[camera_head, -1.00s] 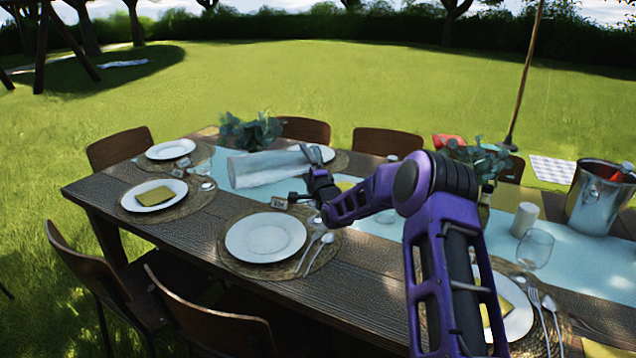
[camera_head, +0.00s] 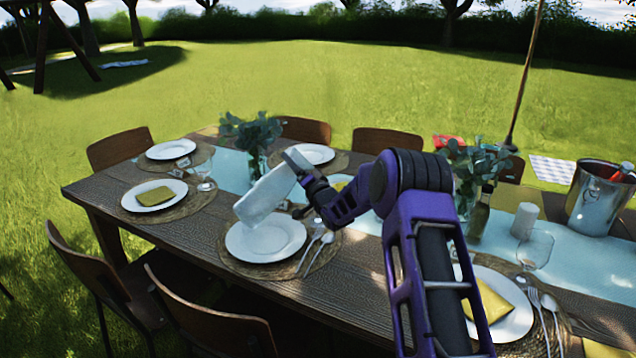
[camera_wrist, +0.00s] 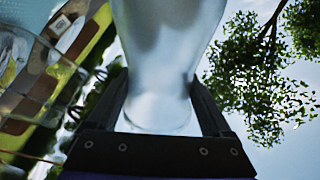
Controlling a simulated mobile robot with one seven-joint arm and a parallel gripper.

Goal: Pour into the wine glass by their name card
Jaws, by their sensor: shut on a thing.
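My gripper (camera_head: 297,160) is shut on a pale, frosted carafe (camera_head: 264,200). The carafe is tilted, with its free end down to the left, and overlaps the near middle plate (camera_head: 266,247) in the picture. The wrist view shows the carafe (camera_wrist: 166,60) between both fingers of my gripper (camera_wrist: 163,105). A name card (camera_head: 283,206) lies behind that plate, partly hidden. Another name card (camera_head: 178,173) is by the left setting. One wine glass (camera_head: 206,178) stands beside the left setting and another wine glass (camera_head: 535,248) at the right. I cannot read the cards.
Plates, woven mats and cutlery line the dark table (camera_head: 370,297). A blue runner (camera_head: 233,170) carries two greenery vases (camera_head: 252,140), a dark bottle (camera_head: 479,215), a white candle (camera_head: 524,220) and an ice bucket (camera_head: 594,200). Chairs stand around the table.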

